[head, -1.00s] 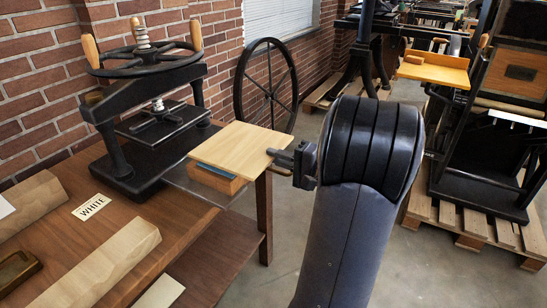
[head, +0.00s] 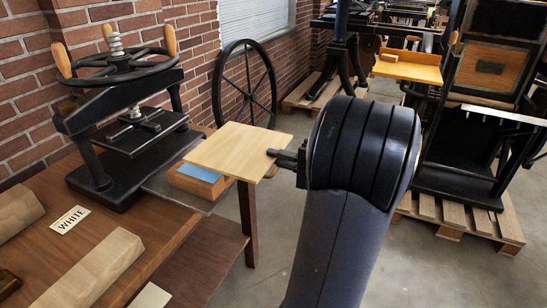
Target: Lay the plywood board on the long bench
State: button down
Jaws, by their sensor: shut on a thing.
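The plywood board (head: 238,146) is a pale, thin, square sheet, held roughly flat. My gripper (head: 273,153) is shut on its right edge; the fingers are small and partly hidden by the board and my arm. The board is at the bench's far right corner, partly over an orange-brown block with a blue top (head: 196,173) and partly past the bench end. I cannot tell whether board and block touch. The long wooden bench (head: 150,225) runs along the left, with a lower shelf.
A black hand press (head: 130,125) stands on the bench near the brick wall. A WHITE label (head: 69,220) and a pale wooden bar (head: 95,268) lie on the bench. A spoked wheel (head: 245,85) stands behind. A larger press on a pallet (head: 470,215) is at right.

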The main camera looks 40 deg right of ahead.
jog(key=v, duration=1.5)
jog(key=shift+b, duration=0.4)
